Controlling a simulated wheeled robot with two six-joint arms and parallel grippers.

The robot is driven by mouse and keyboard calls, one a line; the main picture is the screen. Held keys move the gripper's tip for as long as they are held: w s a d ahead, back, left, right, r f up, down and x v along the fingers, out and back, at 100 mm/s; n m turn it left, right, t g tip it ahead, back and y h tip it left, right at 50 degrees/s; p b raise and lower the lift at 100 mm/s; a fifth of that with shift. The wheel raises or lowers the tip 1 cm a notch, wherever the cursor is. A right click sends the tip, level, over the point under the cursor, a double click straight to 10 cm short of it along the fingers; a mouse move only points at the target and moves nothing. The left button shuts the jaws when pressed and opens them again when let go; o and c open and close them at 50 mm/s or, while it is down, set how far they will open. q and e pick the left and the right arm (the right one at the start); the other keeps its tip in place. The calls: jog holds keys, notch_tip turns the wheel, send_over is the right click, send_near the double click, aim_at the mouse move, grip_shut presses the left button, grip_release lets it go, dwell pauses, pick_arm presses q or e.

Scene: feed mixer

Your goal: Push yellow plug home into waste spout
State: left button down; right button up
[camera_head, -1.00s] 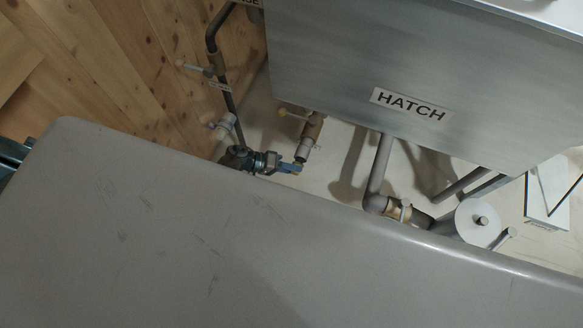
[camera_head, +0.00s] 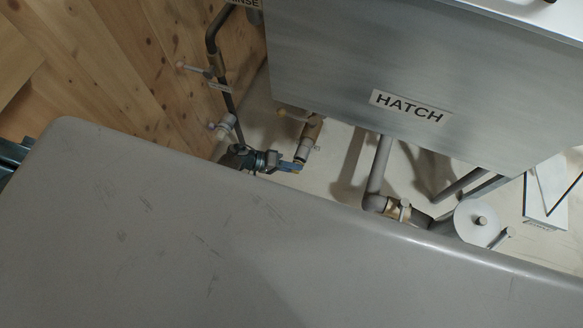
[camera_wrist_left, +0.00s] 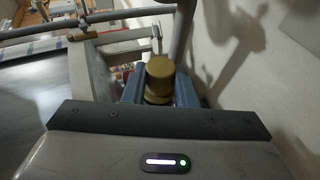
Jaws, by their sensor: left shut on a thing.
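My left gripper (camera_head: 292,166) is below the hanging waste spout (camera_head: 304,147), close under its open lower end. In the left wrist view, the gripper's blue fingers (camera_wrist_left: 187,92) are shut around a dull yellow, stubby round plug (camera_wrist_left: 160,72). In the head view, only a small yellowish bit of the plug shows at the fingertips. I cannot tell whether the plug touches the spout's mouth. My right gripper is not in view.
A grey metal tank labelled HATCH (camera_head: 350,70) stands above the spout. A grey pipe with a brass fitting (camera_head: 395,208) is to the right. Small valves (camera_head: 222,127) sit by the wooden wall at left. My grey body covers the lower foreground.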

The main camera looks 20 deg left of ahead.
pick_arm(q)
jog(key=shift+w, duration=0.4)
jog(key=c, duration=1.1)
grip_release()
jog(key=p+v, duration=0.1)
jog(key=v, duration=0.9)
jog(key=shift+a+r, duration=0.15)
jog(key=shift+a, duration=0.2)
